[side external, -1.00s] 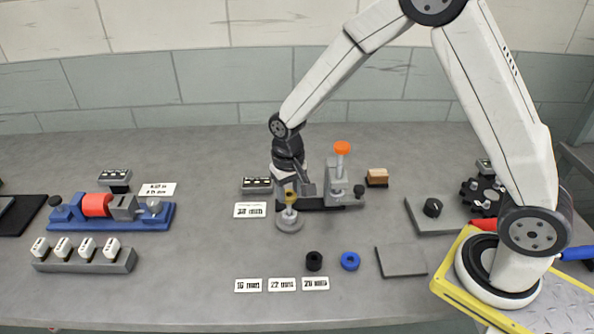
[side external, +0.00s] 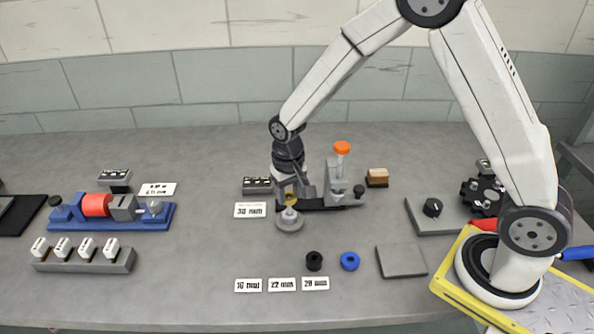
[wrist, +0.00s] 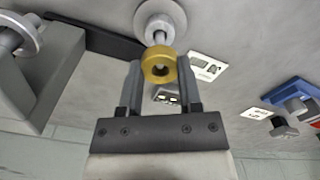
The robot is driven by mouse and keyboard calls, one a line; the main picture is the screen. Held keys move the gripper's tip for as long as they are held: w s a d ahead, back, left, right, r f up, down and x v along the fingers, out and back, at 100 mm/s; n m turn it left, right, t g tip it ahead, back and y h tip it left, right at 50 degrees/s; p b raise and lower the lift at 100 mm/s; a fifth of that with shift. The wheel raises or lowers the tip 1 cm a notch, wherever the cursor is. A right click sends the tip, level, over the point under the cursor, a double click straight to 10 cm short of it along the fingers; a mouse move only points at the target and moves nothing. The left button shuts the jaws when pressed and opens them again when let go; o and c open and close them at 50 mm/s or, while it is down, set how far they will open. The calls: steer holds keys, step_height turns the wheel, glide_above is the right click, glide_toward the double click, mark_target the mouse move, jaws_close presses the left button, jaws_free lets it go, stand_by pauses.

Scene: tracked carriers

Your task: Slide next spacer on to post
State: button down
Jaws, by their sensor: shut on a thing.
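My gripper (side external: 289,193) is shut on a yellow spacer (wrist: 148,69), with one jaw on each side of it in the wrist view. The spacer also shows in the side view (side external: 291,197), partly hidden behind the tip of the post. The grey post (side external: 289,213) stands upright on a round base (side external: 289,224). In the wrist view the post (wrist: 159,38) lies just beyond the spacer. The spacer looks off the post, close to its tip; whether they touch I cannot tell. A black spacer (side external: 314,266) and a blue spacer (side external: 350,267) lie on the table in front.
A grey clamp with an orange knob (side external: 342,147) stands close to the right of my gripper. Number labels (side external: 282,284) lie at the front, and a 30 mm label (side external: 250,210) lies left of the post. A flat grey plate (side external: 401,261) lies to the right.

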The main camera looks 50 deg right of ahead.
steer(key=shift+f, duration=0.35)
stand_by(0.3)
jaws_free()
stand_by(0.9)
steer(key=shift+r, duration=4)
steer(key=shift+w+r, duration=0.1)
